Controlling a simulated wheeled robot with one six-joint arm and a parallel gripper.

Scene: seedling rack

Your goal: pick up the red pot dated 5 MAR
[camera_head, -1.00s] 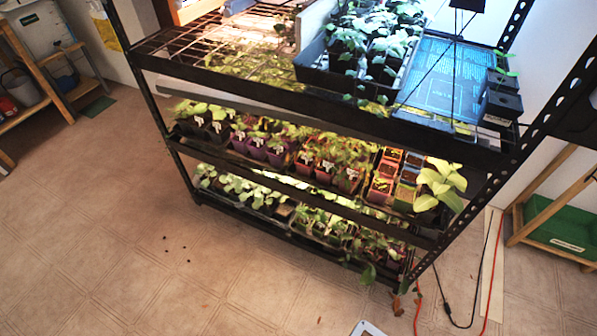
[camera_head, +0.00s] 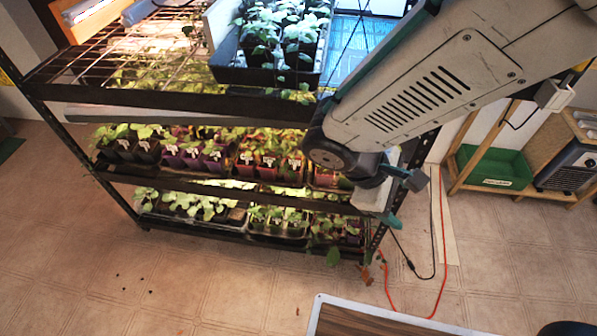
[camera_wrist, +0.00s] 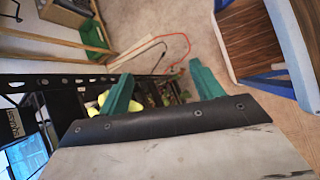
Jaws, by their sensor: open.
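Several red pots (camera_head: 268,170) with white labels stand on the middle shelf of the rack. Their dates are too small to read, so I cannot tell which one says 5 MAR. More reddish pots (camera_head: 325,180) show farther right, partly hidden by my arm. My gripper (camera_head: 404,200) is at the rack's right end, near the corner post, to the right of the red pots. In the wrist view its two teal fingers (camera_wrist: 163,88) are apart with nothing held between them. Leaves and dark pots show beyond them, partly covered.
Dark and purple pots (camera_head: 185,155) stand left of the red ones. The upper shelf edge (camera_head: 170,103) overhangs the middle row. An orange cable (camera_head: 440,250) lies on the floor right of the rack, near a green bin (camera_head: 492,165).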

